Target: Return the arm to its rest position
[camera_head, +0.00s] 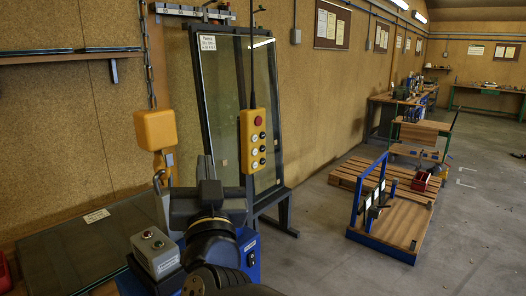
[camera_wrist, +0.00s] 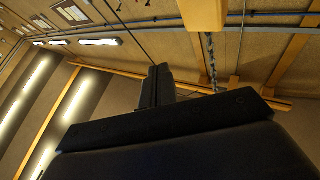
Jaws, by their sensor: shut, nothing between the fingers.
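My gripper (camera_wrist: 157,86) points up toward the ceiling in the wrist view, with its dark fingers together and nothing between them. In the head view my arm is folded at the bottom centre, low in front of the glass frame (camera_head: 232,75). The frame leans against the wall on a dark stand, with a white label at its top left. A yellow pendant (camera_head: 253,140) with a red button and several others hangs in front of the glass. A yellow hoist block (camera_head: 155,129) hangs on a chain to its left, with a hook below.
A grey control box (camera_head: 155,252) stands beside my arm. A glass-topped surface (camera_head: 75,252) is at lower left, under a wall shelf (camera_head: 60,56). A blue cart (camera_head: 385,240) and a wooden pallet (camera_head: 350,167) stand at right. The floor (camera_head: 475,235) further right is clear.

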